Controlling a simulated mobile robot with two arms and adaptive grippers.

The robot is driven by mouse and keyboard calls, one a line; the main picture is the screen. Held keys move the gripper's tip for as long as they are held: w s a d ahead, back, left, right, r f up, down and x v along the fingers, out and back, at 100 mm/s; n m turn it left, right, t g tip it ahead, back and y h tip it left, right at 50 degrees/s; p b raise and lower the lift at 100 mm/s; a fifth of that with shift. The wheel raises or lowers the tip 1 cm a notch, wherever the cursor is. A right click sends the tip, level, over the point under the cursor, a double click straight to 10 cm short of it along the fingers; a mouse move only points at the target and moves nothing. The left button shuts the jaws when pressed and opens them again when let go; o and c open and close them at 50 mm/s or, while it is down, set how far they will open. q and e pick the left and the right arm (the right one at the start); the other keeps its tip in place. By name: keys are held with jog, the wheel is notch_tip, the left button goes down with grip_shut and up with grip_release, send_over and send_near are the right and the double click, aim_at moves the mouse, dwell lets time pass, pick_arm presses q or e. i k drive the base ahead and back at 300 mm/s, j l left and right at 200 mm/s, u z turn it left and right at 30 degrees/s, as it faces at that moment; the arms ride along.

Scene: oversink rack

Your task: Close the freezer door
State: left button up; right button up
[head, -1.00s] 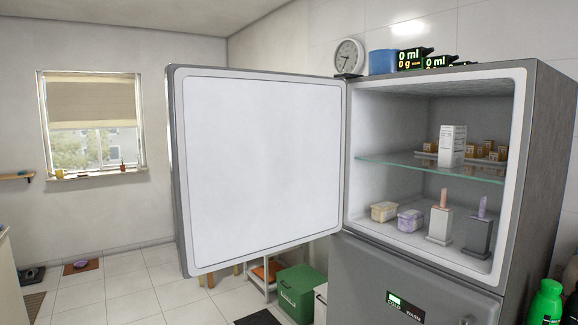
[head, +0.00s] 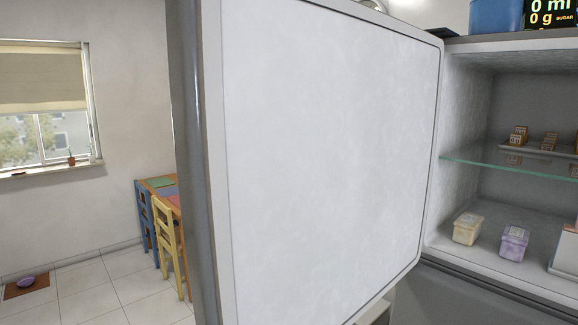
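The freezer door (head: 320,160) stands wide open and fills the middle of the head view, its white inner panel facing me. Its grey outer edge (head: 190,150) is on the left, and its hinge side is on the right beside the freezer compartment. The open freezer compartment (head: 530,100) shows at the right, with a glass shelf (head: 510,166), a yellow tub (head: 467,228) and a purple tub (head: 513,242) inside. Neither of my grippers is in view.
A wooden table (head: 158,186) with a yellow chair (head: 170,240) and a blue chair stands beyond the door at the left. White floor tiles (head: 85,293) lie clear there. A purple object on a brown mat (head: 25,288) is at the far left. A blue container (head: 495,15) is on top of the fridge.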

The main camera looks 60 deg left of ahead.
aim_at(305, 131)
jog(key=k+j, duration=0.1)
jog(key=j, duration=1.1)
jog(key=k+j, duration=0.15)
jog(key=j, duration=1)
jog(key=k, duration=0.05)
